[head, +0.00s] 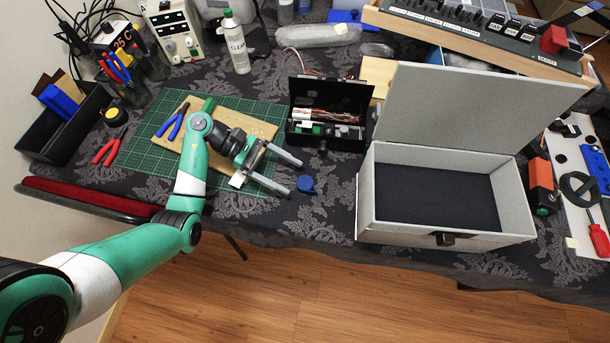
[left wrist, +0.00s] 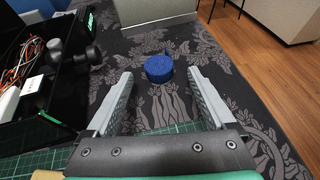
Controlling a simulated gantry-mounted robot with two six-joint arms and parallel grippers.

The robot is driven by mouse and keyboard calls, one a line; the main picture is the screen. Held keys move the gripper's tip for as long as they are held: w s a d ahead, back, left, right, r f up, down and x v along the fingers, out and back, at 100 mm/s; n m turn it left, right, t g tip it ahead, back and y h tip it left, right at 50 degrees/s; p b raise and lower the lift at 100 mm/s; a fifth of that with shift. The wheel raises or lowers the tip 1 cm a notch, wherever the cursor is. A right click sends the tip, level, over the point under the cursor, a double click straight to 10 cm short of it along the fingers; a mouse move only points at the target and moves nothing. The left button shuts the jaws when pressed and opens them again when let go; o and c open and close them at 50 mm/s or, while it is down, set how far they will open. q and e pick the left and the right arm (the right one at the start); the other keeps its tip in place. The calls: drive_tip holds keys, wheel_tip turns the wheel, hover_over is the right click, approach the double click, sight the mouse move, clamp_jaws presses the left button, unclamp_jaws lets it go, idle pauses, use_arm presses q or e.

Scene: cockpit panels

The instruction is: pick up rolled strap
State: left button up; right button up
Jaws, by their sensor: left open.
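The rolled strap is a small blue coil (head: 305,184) lying on the dark patterned tablecloth, between the cutting mat and the grey box. It also shows in the left wrist view (left wrist: 159,68), ahead of the fingertips and near the middle of the gap. My left gripper (head: 294,175) is open and empty, with its two fingers pointing right toward the strap. In the left wrist view its fingers (left wrist: 162,80) stand wide apart, and nothing is between them. The strap appears apart from both fingers. My right gripper is not in view.
An open grey box (head: 450,238) with a raised lid stands to the right. A black case (head: 327,140) with wires lies just behind the strap. A green cutting mat (head: 150,160) with a wooden board (head: 257,129) lies under my left arm. The table's front edge is near.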

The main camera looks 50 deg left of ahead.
sight(301, 181)
use_arm(q)
drive_tip(key=x, duration=0.4)
drive_tip(key=shift+b, duration=0.4)
drive_tip(key=shift+c, duration=0.4)
clamp_jaws()
drive_tip(key=shift+r+p, duration=0.4)
drive_tip(key=shift+r, duration=0.1)
wheel_tip(301, 181, up, 3)
drive_tip(key=shift+f+p, duration=0.1)
drive_tip(key=shift+p, duration=0.85)
drive_tip(key=s+d+r+p, duration=0.6)
drive_tip(key=s+d+r, duration=0.3)
drive_tip(key=s, duration=0.1)
drive_tip(key=shift+d+p, duration=0.3)
drive_tip(key=shift+d, duration=0.1)
